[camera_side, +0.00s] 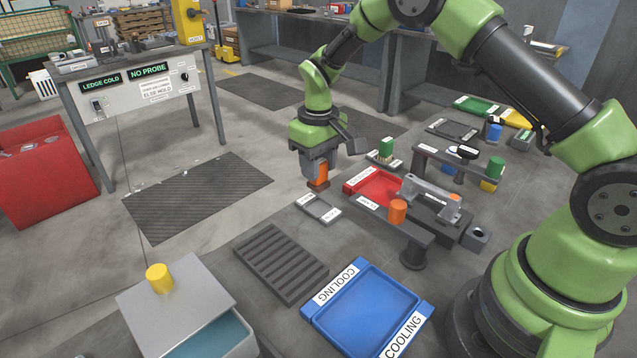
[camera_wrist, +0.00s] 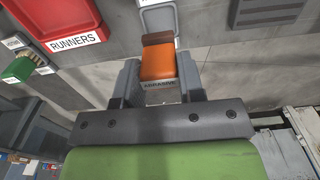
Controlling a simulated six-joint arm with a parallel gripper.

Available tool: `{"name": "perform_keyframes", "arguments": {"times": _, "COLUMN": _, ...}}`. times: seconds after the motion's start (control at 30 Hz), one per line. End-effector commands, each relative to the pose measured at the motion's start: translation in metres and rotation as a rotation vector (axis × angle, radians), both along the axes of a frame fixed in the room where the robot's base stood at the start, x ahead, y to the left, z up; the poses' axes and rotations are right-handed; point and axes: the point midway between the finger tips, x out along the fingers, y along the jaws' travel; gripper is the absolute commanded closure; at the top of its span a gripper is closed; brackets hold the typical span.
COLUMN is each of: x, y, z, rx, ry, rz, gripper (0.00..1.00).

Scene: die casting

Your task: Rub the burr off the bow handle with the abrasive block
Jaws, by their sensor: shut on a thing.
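My gripper (camera_side: 319,166) is shut on the orange abrasive block (camera_side: 318,182), holding it with its brown face down near a small grey tray (camera_side: 318,208). In the wrist view my gripper (camera_wrist: 160,84) has a jaw on each side of the orange block (camera_wrist: 158,63), which bears the label ABRASIVE. A grey handle-shaped casting (camera_side: 428,194), seemingly the bow handle, lies on a dark fixture to the right of the gripper, well apart from the block. It has an orange patch at its right end. I cannot make out a burr at this size.
A red RUNNERS tray (camera_side: 365,186) and a low grey bench with an orange cylinder (camera_side: 397,211) stand between gripper and casting. A green block (camera_side: 386,147) is behind. A slotted dark rack (camera_side: 281,264), blue COOLING tray (camera_side: 317,322) and grey box with yellow knob (camera_side: 159,278) are in front.

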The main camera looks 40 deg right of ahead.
Motion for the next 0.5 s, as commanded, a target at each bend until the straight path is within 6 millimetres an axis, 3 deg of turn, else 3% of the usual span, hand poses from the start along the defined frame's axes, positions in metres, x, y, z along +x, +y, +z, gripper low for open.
{"name": "perform_keyframes", "arguments": {"times": 0.1, "x": 0.001, "y": 0.0, "z": 0.024, "rx": 0.001, "ry": -0.004, "rz": -0.001, "gripper": 0.88}}
{"name": "perform_keyframes", "arguments": {"times": 0.27, "x": -0.006, "y": -0.012, "z": 0.045, "rx": 0.001, "ry": -0.001, "rz": -0.004, "gripper": 0.88}}
{"name": "perform_keyframes", "arguments": {"times": 0.37, "x": -0.022, "y": -0.037, "z": 0.057, "rx": 0.0, "ry": 0.001, "rz": -0.008, "gripper": 0.88}}
{"name": "perform_keyframes", "arguments": {"times": 0.5, "x": -0.065, "y": -0.082, "z": 0.073, "rx": 0.001, "ry": 0.001, "rz": -0.014, "gripper": 0.88}}
